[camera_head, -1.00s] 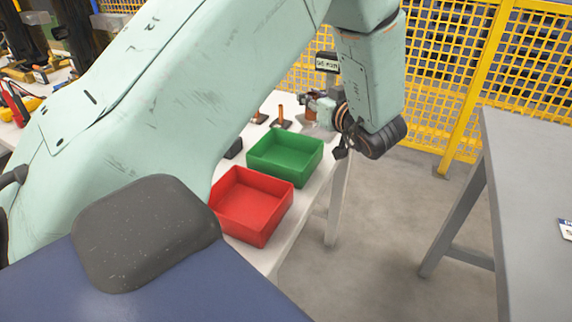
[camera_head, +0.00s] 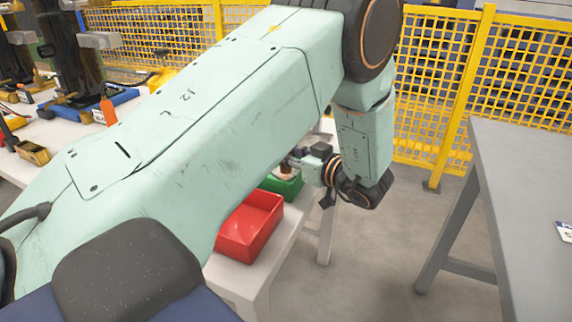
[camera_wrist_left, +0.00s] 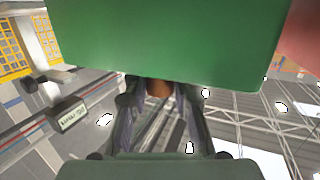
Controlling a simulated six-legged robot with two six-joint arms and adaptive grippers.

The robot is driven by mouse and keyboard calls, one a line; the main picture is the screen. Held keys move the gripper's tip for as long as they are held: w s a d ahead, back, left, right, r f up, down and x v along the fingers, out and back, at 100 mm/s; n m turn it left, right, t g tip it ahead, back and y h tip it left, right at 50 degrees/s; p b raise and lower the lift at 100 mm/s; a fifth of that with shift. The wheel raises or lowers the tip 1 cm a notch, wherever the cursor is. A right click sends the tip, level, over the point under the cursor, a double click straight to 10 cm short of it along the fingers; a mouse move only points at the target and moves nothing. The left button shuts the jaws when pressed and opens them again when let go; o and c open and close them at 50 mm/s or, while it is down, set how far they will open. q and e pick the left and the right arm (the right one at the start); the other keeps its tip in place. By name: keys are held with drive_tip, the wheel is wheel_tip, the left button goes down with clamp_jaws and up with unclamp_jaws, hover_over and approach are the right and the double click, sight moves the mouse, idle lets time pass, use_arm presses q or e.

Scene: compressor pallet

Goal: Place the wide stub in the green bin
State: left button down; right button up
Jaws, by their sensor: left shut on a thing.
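The green bin (camera_head: 283,186) stands on the white table, partly hidden behind my left arm. Its green wall (camera_wrist_left: 160,40) fills the top of the left wrist view. My left gripper (camera_head: 292,164) is at the green bin, above its rim. In the left wrist view the gripper (camera_wrist_left: 160,98) is shut on a brown-orange piece, the wide stub as far as I can tell (camera_wrist_left: 159,88). The green wall hides part of this piece. A small brownish bit of the stub (camera_head: 285,171) shows under the gripper in the head view. My right gripper is not in view.
A red bin (camera_head: 250,226) stands beside the green bin, nearer to me; its edge shows in the left wrist view (camera_wrist_left: 302,35). A grey table (camera_head: 520,190) is at the right. Yellow mesh fencing (camera_head: 440,90) stands behind. Open floor lies between the tables.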

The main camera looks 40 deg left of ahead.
use_arm(q)
wheel_tip(320, 180, down, 2)
drive_tip(key=c, duration=1.6)
unclamp_jaws()
drive_tip(key=shift+f, duration=0.1)
drive_tip(key=o, duration=0.5)
